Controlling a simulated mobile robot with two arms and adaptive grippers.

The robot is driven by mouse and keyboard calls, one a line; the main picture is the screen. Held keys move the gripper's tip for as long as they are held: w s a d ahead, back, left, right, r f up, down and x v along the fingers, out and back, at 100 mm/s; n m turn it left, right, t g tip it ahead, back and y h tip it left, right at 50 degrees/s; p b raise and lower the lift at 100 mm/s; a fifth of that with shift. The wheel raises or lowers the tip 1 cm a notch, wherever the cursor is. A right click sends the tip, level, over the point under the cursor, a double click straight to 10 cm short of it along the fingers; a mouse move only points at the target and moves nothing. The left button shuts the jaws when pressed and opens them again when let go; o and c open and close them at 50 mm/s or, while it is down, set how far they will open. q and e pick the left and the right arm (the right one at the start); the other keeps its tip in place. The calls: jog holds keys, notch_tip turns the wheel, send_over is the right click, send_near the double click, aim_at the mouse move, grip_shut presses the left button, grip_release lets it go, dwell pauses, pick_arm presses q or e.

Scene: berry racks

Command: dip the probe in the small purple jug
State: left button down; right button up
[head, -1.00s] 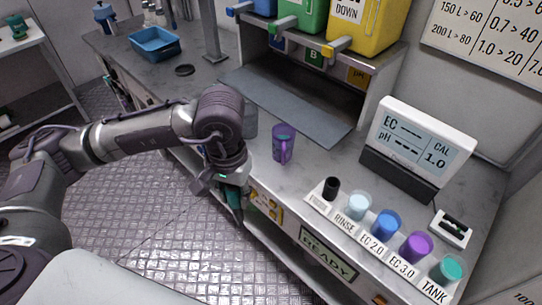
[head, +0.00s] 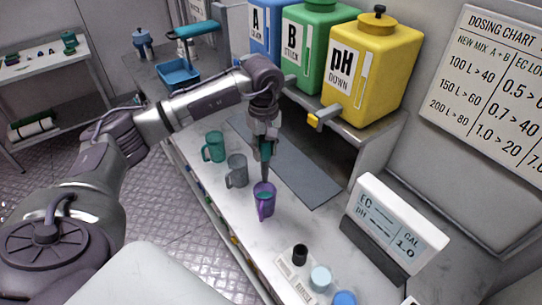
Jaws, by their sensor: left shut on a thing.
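The small purple jug (head: 263,204) stands upright on the grey bench, its handle toward the front. My left gripper (head: 266,140) is above it, pointing down, shut on the probe. The probe (head: 266,168) has a teal body and a dark, thin lower end. It hangs roughly upright over the jug's mouth, and its lower end meets the jug's rim in the picture. I cannot tell how deep the tip is inside. My right gripper is not in view.
A grey jug (head: 237,171) and a teal jug (head: 214,147) stand left of the purple one. The EC/pH meter (head: 395,225) is at right, with a row of cups (head: 320,278) in front. Yellow (head: 371,65), green and blue canisters stand on the shelf behind.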

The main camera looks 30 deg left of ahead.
aim_at(264, 176)
pick_arm(q)
jog(key=shift+s+a+f, duration=0.15)
jog(key=shift+s+f, duration=0.05)
jog(key=shift+f, duration=0.2)
jog(key=shift+s+f+b, duration=0.1)
jog(key=shift+f+b, duration=0.2)
jog(key=shift+b, duration=0.05)
notch_tip(264, 176, down, 2)
jog(key=shift+f+b, duration=0.15)
jog(key=shift+b, duration=0.35)
jog(key=shift+f+b, duration=0.6)
jog(key=shift+f, duration=0.2)
jog(key=shift+f+b, duration=0.65)
jog(key=shift+f, duration=0.1)
jog(key=shift+f+b, duration=1.35)
jog(key=shift+f, duration=0.2)
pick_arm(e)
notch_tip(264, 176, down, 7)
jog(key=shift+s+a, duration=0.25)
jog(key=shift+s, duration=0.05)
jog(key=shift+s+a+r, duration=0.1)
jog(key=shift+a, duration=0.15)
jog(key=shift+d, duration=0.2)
